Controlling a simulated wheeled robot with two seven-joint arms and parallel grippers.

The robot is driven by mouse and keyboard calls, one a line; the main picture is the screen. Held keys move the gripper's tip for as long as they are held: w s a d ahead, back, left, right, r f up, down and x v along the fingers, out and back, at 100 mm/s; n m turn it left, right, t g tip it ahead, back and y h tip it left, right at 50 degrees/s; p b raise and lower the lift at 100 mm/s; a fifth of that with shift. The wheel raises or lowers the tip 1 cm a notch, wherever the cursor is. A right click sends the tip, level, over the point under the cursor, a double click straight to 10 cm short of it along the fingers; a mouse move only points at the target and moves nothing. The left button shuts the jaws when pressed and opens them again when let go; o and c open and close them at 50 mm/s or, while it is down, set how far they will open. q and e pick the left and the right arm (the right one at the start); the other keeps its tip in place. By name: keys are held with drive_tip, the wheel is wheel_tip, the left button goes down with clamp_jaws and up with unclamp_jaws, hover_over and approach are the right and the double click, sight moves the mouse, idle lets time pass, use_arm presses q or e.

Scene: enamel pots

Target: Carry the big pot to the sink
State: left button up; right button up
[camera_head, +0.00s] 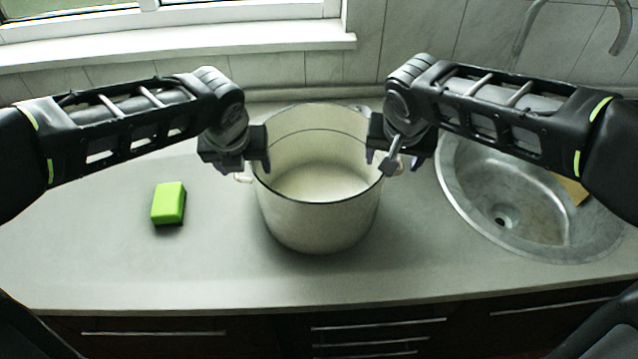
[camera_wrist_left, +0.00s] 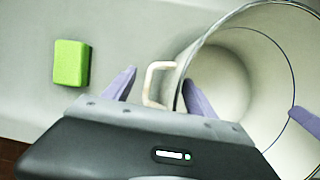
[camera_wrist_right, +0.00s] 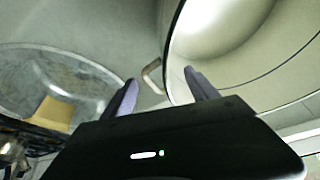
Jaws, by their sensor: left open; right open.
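The big pot (camera_head: 316,215) is cream enamel with a dark rim and stands upright on the counter, left of the sink (camera_head: 520,215). My left gripper (camera_head: 252,166) is open at the pot's left side. In the left wrist view its fingers (camera_wrist_left: 158,92) stand on either side of the pot's left handle (camera_wrist_left: 152,82), one finger at the pot's wall. My right gripper (camera_head: 385,160) is open at the pot's right side. In the right wrist view its fingers (camera_wrist_right: 160,92) stand on either side of the right handle (camera_wrist_right: 152,76). Neither gripper is closed on a handle.
A green sponge (camera_head: 168,203) lies on the counter left of the pot. A yellowish piece (camera_head: 572,190) lies in the sink's right part. A tap (camera_head: 530,30) rises behind the sink. The counter in front of the pot is clear.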

use_arm(q)
drive_tip(key=shift+x, duration=0.8)
use_arm(e)
drive_tip(key=shift+x, duration=0.75)
use_arm(q)
drive_tip(key=shift+c, duration=0.5)
use_arm(e)
drive_tip(key=shift+c, duration=0.5)
use_arm(q)
clamp_jaws()
use_arm(e)
clamp_jaws()
use_arm(q)
drive_tip(key=shift+d, duration=0.1)
use_arm(e)
drive_tip(key=shift+a, duration=0.1)
